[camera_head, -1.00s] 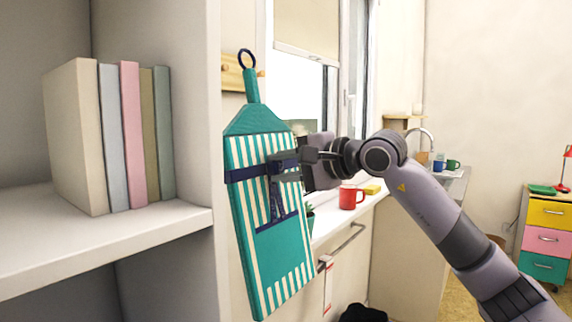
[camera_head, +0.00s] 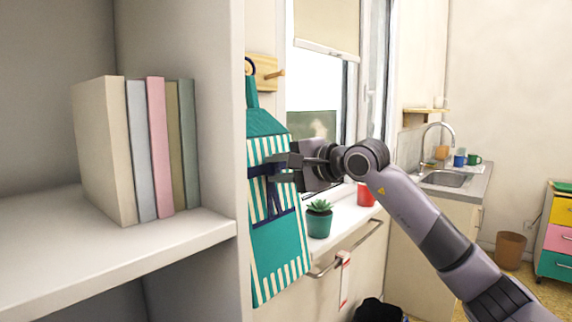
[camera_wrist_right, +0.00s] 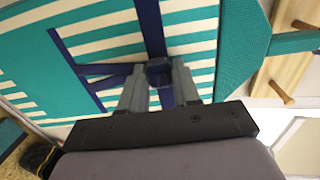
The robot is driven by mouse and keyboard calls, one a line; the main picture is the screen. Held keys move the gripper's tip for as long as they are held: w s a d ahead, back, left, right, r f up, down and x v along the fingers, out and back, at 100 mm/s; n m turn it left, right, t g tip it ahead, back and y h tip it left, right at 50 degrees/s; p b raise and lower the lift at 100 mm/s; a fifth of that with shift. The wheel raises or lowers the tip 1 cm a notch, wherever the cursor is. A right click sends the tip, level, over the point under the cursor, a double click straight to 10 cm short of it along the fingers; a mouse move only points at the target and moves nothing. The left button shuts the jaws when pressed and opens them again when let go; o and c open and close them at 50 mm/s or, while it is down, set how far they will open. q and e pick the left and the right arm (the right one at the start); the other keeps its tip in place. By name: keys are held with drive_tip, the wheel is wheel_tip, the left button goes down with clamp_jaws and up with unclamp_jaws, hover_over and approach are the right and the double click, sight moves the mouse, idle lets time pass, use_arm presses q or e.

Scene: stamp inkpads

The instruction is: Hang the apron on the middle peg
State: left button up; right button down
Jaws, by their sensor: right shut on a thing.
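The apron (camera_head: 278,252), green with cream stripes and dark blue straps, hangs from my right gripper (camera_head: 274,172). That gripper is shut on the dark blue knot at the apron's middle, which also shows between the fingers in the right wrist view (camera_wrist_right: 160,73). The apron's dark ring (camera_head: 250,66) is at its top, overlapping the wooden peg rack (camera_head: 262,84) in the head view; I cannot tell whether it touches a peg. One peg (camera_head: 274,74) shows to the ring's right. In the right wrist view two pegs (camera_wrist_right: 281,92) show on the rack (camera_wrist_right: 284,58). My left gripper is out of view.
A white shelf unit (camera_head: 190,245) with several books (camera_head: 155,145) stands close on the left, its upright edge hiding the apron's left side. A potted plant (camera_head: 319,218) and a red mug (camera_head: 366,194) stand on the windowsill to the right. A drawer handle (camera_head: 350,250) is below.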

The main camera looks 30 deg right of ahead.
drive_tip(key=shift+p+x, duration=0.3)
drive_tip(key=shift+x, duration=0.5)
drive_tip(key=shift+w+a+f, duration=0.2)
drive_tip(key=shift+w+f, duration=0.1)
drive_tip(key=shift+w, duration=0.15)
